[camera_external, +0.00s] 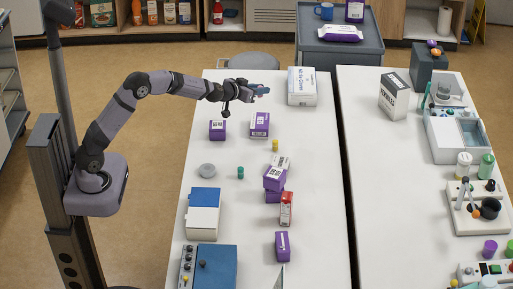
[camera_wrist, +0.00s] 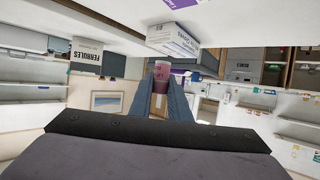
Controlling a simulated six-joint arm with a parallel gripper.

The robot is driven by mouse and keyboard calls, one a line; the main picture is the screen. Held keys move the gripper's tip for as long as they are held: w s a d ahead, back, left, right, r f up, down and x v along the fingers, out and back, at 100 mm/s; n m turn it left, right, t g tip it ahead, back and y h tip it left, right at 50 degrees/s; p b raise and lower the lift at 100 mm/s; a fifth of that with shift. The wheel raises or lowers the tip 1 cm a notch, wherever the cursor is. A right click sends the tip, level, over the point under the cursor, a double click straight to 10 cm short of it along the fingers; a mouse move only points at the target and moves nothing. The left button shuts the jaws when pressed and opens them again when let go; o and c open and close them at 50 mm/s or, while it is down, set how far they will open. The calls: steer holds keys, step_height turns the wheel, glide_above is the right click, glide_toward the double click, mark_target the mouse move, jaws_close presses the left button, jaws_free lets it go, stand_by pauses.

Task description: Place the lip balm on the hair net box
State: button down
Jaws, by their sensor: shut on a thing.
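My gripper (camera_external: 260,91) is held out above the far part of the near table, left of a white box. It also shows in the wrist view (camera_wrist: 161,90), shut on a small mauve cylinder with pale marks, which I take for the lip balm (camera_wrist: 162,74). The fingers hide part of it. The white box (camera_external: 302,86) with dark print stands on the table; it shows white and blue in the wrist view (camera_wrist: 173,38). Its print is too small to read, so I cannot tell whether it is the hair net box.
Purple boxes (camera_external: 260,124) and (camera_external: 218,130) stand on the table below my gripper. Nearer are a purple stack (camera_external: 274,180), a red carton (camera_external: 286,209) and a blue-white box (camera_external: 204,213). A gap separates the right table, which holds a ferrules box (camera_external: 394,96).

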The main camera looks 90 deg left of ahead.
mark_target(259, 121)
steer(key=shift+f+b, duration=2.25)
steer(key=shift+f, duration=3)
steer(key=shift+f, duration=0.2)
steer(key=c, duration=1.7)
jaws_free()
steer(key=shift+o, duration=0.2)
steer(key=shift+r, duration=0.2)
steer(key=shift+s+d+r, duration=0.2)
steer(key=shift+d, duration=0.1)
steer(key=v, duration=1.1)
steer(key=shift+b, duration=0.45)
